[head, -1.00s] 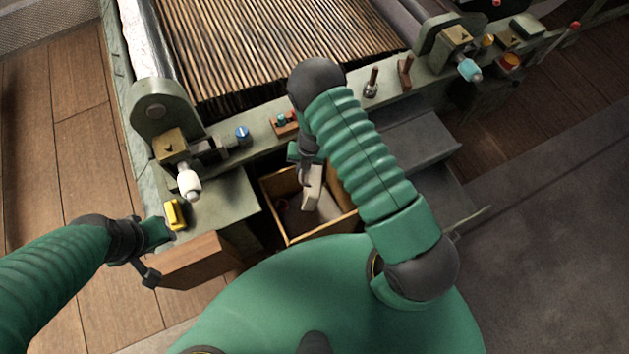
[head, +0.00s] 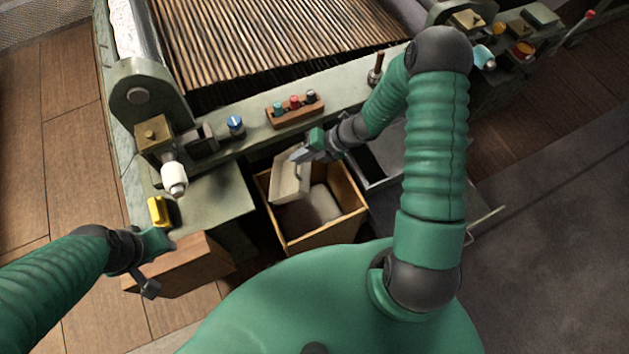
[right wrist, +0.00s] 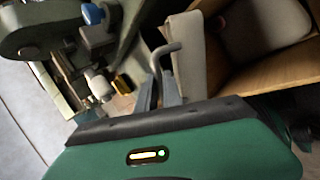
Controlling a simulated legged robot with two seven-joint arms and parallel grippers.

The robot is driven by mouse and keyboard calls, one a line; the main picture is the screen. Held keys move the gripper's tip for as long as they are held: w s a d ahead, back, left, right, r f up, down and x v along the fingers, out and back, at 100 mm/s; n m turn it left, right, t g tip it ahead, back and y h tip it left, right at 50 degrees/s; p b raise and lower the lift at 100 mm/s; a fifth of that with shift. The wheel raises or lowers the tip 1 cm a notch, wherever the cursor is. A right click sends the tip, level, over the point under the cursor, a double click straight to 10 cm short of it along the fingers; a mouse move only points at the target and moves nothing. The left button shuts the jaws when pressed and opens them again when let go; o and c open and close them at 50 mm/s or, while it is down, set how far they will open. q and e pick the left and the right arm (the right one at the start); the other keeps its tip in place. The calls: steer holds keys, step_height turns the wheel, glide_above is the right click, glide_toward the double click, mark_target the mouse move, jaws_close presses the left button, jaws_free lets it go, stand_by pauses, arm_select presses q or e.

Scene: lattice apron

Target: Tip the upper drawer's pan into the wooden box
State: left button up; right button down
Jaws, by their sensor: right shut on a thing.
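The beige pan (head: 287,183) hangs tilted over the left back part of the open wooden box (head: 338,232). My right gripper (head: 301,155) is shut on the pan's handle, which shows as a bent bar in the right wrist view (right wrist: 168,50). The pan's side (right wrist: 190,48) stands beside the fingers there. Inside the box lies a pale grey rounded thing (head: 318,206); what it is I cannot tell. A dark open drawer (head: 366,168) is right of the box, partly behind my right arm. My left gripper (head: 150,284) is by a brown wooden block; its jaw state is unclear.
The brown wooden block (head: 185,268) stands left of the box. A green machine bed carries a yellow block (head: 158,211), a white knob (head: 174,180), a blue knob (head: 235,124) and a small button rack (head: 294,108) close behind the pan. Grey floor is clear at right.

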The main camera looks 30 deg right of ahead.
steer(key=t+y+b, duration=0.1)
steer(key=y+b, duration=0.1)
steer(key=t+y+b, duration=0.2)
steer(key=y, duration=0.1)
steer(key=r+t+y+b, duration=0.1)
steer(key=y+b, duration=0.1)
steer(key=shift+d+t+b, duration=0.1)
steer(key=shift+t+b, duration=0.2)
steer(key=shift+b, duration=0.05)
steer(key=shift+r+y, duration=0.2)
steer(key=shift+y, duration=0.2)
steer(key=shift+r, duration=0.2)
steer(key=t+y+b, duration=0.1)
steer(key=y+b, duration=0.1)
steer(key=b, duration=0.1)
steer(key=f+t+y+b, duration=0.1)
steer(key=y+b, duration=0.1)
steer(key=b, duration=0.2)
steer(key=shift+t, duration=0.4)
steer(key=shift+r+y+b, duration=0.25)
steer(key=shift+y+b, duration=0.05)
steer(key=shift+r+t, duration=0.25)
steer(key=shift+t, duration=0.05)
